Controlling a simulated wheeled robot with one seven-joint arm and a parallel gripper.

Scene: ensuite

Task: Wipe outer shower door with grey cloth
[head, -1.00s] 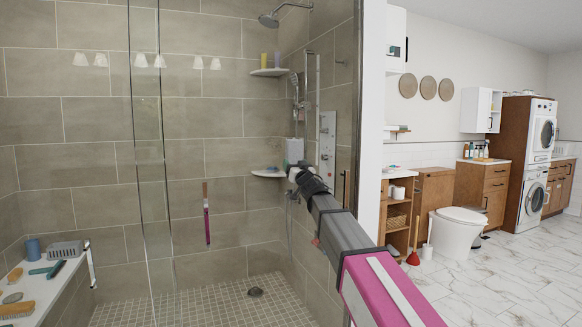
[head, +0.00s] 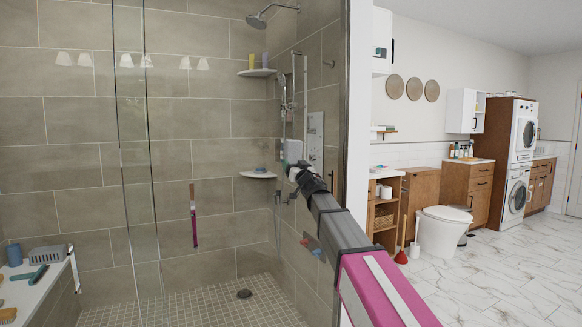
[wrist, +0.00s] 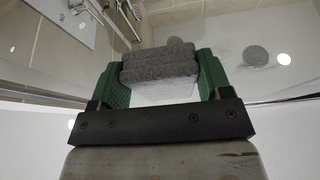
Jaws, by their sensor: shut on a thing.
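The grey cloth (wrist: 160,66) is a thick, folded block in the wrist view. My gripper (wrist: 163,72) is shut on it, with a green finger on each side. In the head view my gripper (head: 299,173) is small at the far end of my outstretched arm, and the cloth cannot be made out there. The clear glass of the shower door (head: 215,130) stands in front of the tiled shower, with faint lamp reflections on it. I cannot tell whether the cloth touches the glass.
A white ledge (head: 38,288) with a grey basket and brushes is at lower left. Corner shelves (head: 258,174) and a shower panel (head: 315,140) are inside the shower. A toilet (head: 440,230) and wooden cabinets (head: 482,190) stand at right. The marble floor (head: 480,280) there is open.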

